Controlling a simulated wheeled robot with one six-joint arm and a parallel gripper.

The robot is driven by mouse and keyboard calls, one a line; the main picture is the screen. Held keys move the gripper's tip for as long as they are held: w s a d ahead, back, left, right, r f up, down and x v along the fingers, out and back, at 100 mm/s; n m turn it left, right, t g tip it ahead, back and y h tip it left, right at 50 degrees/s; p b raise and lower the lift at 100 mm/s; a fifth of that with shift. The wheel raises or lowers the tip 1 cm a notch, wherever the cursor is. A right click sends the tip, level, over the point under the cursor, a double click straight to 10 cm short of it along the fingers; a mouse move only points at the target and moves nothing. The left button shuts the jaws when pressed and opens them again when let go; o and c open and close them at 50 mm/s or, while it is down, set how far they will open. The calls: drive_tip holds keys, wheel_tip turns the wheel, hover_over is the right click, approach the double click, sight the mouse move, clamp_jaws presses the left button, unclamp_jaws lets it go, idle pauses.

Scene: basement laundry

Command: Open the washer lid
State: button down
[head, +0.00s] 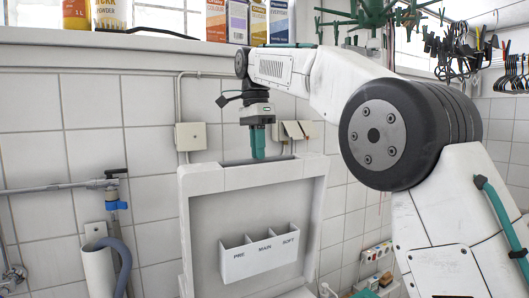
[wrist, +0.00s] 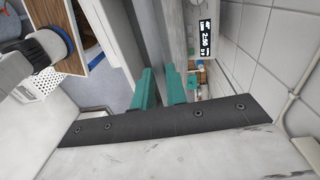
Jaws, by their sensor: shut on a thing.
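The washer lid (head: 203,182) stands upright in the head view, a white frame around a grey inner panel. A white dispenser (head: 259,254) marked PRE, MAIN and SOFT shows on the front of that panel. My gripper (head: 258,153) points down at the lid's top edge, with its teal fingers shut on it. In the wrist view the teal fingers of my gripper (wrist: 160,88) sit on either side of a pale grey panel edge. The lower part of the washer is out of the head view.
A tiled wall and a shelf (head: 110,38) with boxes stand behind the lid. A grey pipe with a blue valve (head: 116,205) and a white standpipe (head: 98,268) are at left. A green hanger (head: 367,15) hangs above my arm. Sockets (head: 377,252) are at lower right.

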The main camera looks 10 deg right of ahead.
drive_tip(key=w+f, duration=0.1)
drive_tip(key=w+a+f, duration=0.1)
drive_tip(key=f, duration=0.1)
drive_tip(key=shift+s, duration=0.1)
drive_tip(key=shift+c, duration=2)
unclamp_jaws()
drive_tip(key=shift+w+a+f+g, duration=0.15)
drive_tip(key=shift+w+f+g, duration=0.1)
drive_tip(key=shift+g, duration=0.05)
drive_tip(key=shift+r, duration=0.65)
drive_tip(key=shift+c, duration=0.4)
drive_tip(key=shift+s+r, duration=0.15)
drive_tip(key=shift+r, duration=0.8)
drive_tip(key=c, duration=0.9)
drive_tip(key=s+d+r, duration=0.1)
drive_tip(key=s, duration=0.4)
drive_tip(key=s+d+r, duration=0.1)
drive_tip(key=s, duration=0.5)
drive_tip(key=s+d+r, duration=0.1)
drive_tip(key=s+r, duration=0.1)
drive_tip(key=s, duration=0.3)
drive_tip(key=shift+s+d+r, duration=0.1)
drive_tip(key=shift+s+d, duration=0.05)
drive_tip(key=shift+d, duration=0.25)
